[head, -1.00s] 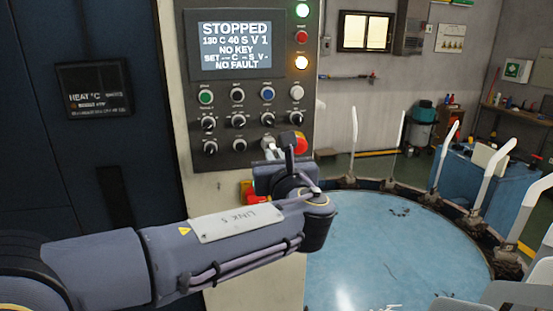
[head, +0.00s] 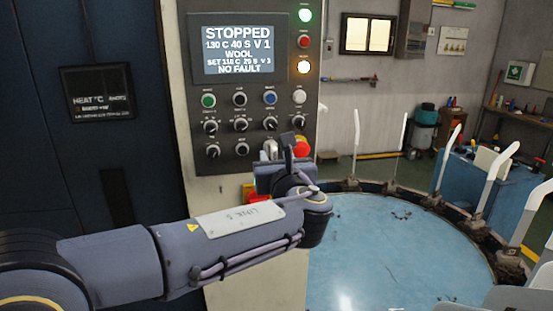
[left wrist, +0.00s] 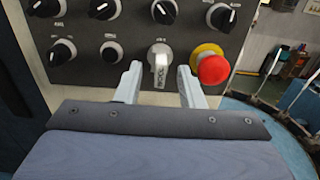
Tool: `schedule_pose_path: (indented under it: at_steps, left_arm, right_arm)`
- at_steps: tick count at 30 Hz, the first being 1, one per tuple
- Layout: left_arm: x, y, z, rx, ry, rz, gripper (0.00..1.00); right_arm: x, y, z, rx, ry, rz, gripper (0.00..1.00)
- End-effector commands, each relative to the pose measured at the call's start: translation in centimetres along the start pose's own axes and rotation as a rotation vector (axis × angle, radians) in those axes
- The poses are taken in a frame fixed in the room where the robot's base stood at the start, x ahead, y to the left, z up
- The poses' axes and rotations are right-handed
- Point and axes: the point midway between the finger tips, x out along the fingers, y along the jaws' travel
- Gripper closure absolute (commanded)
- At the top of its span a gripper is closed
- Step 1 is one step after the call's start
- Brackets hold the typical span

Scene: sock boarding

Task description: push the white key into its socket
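The white key (left wrist: 159,66) stands in its socket on the dark control panel (left wrist: 105,28), between the knobs and the red stop button. Its head has small dark lettering. My left gripper (left wrist: 159,70) is open, with one pale finger on each side of the key and a visible gap to both. In the head view my left gripper (head: 276,150) is at the lower right of the panel, and its arm hides part of the area below. The display (head: 238,50) reads STOPPED, WOOL and NO FAULT. My right gripper is not in view.
The red stop button (left wrist: 212,68) is close to the right finger. Several knobs (left wrist: 112,50) sit left of and above the key. A round blue table (head: 400,240) ringed with upright white boards (head: 447,150) stands to the right.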

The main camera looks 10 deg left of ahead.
Motion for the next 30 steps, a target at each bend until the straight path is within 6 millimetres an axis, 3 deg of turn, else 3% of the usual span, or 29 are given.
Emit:
schedule_pose_path:
  at_steps: [8,21,30]
  left_arm:
    - [-0.8,-0.1,-0.1,-0.002,-0.001,-0.002,0.65]
    - [-7.3,0.0,-0.1,-0.001,0.000,-0.002,0.65]
    - [-7.9,0.0,0.0,0.001,0.000,0.000,0.65]
  right_arm:
    - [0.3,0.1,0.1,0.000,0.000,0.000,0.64]
    - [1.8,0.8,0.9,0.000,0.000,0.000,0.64]
    - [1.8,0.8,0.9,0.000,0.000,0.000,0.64]
